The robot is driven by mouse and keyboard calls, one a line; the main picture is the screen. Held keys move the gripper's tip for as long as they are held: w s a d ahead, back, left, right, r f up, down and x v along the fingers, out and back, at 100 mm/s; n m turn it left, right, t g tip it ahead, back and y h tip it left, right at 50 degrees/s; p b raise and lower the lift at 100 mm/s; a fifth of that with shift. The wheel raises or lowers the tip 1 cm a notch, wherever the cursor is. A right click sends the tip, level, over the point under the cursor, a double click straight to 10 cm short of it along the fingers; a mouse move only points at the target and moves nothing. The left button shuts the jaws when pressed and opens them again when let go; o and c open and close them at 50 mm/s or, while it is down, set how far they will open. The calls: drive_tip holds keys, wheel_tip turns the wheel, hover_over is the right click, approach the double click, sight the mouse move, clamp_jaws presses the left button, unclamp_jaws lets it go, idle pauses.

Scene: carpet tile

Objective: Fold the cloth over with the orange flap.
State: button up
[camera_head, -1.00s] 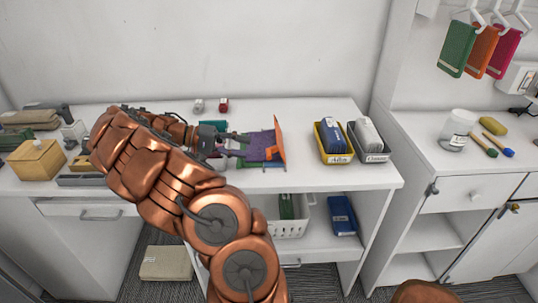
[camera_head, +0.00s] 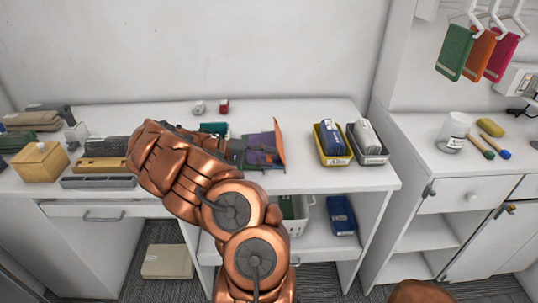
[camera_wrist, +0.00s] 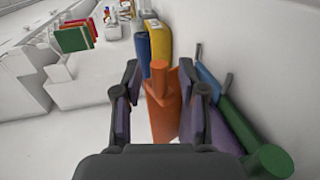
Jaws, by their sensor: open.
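The purple cloth (camera_head: 259,142) lies on the white desk, partly hidden behind my arm. Its orange flap (camera_head: 279,146) stands up steeply along the right side. In the wrist view the orange flap (camera_wrist: 160,108) rises between my two dark fingers, and purple cloth (camera_wrist: 192,122) shows beside and behind the right finger. My gripper (camera_wrist: 158,82) is open, with a finger on either side of the flap. I cannot tell whether either finger touches it. In the head view my gripper (camera_head: 240,152) is just left of the flap, low over the cloth.
A yellow bin (camera_head: 334,158) and a dark grey bin (camera_head: 371,157) stand right of the cloth. Green and blue rod-like items (camera_wrist: 235,125) lie close by my right finger. A wooden box (camera_head: 40,162) and trays sit at the left. Bare desk lies between cloth and bins.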

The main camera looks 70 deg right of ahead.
drive_tip(key=shift+s+d, duration=0.1)
drive_tip(key=shift+s, duration=0.2)
clamp_jaws()
idle(0.5)
